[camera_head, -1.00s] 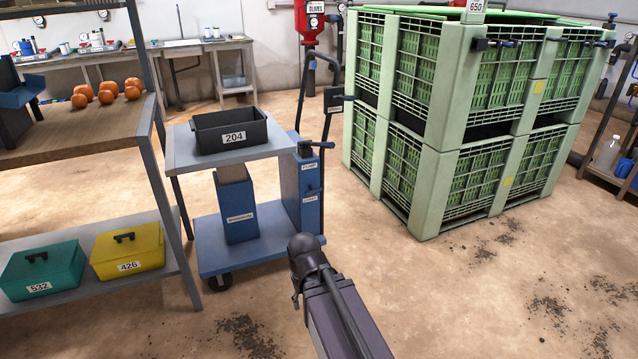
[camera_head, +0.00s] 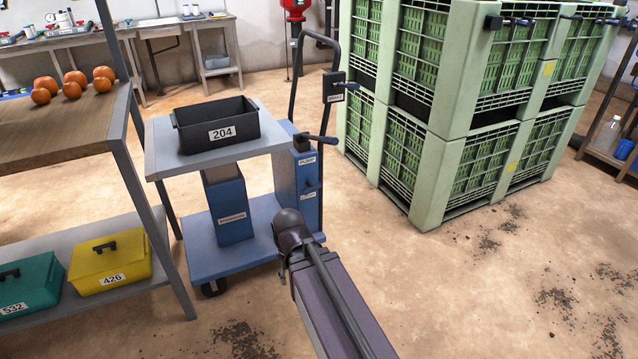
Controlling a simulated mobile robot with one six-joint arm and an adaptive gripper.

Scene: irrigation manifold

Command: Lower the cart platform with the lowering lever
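The blue cart (camera_head: 262,258) stands ahead of me, left of the green crates. Its grey platform (camera_head: 172,166) is raised on a blue column (camera_head: 233,208) and carries a black bin (camera_head: 217,127) marked 204. A blue housing (camera_head: 284,178) at the cart's right has a dark lever (camera_head: 316,138) on top, above a label that seems to read PUMP. A small dark lever (camera_head: 311,184) sits lower on the same face, just above a label that seems to read LOWER. My arm reaches up from the bottom, overlapping the cart base in view. My gripper is not visible.
A black push handle (camera_head: 295,75) rises behind the cart, with another small lever (camera_head: 335,85) on it. Stacked green crates (camera_head: 448,160) stand at the right. A wooden-topped shelf (camera_head: 60,135) with oranges and toolboxes is close on the left. The right foreground floor is open.

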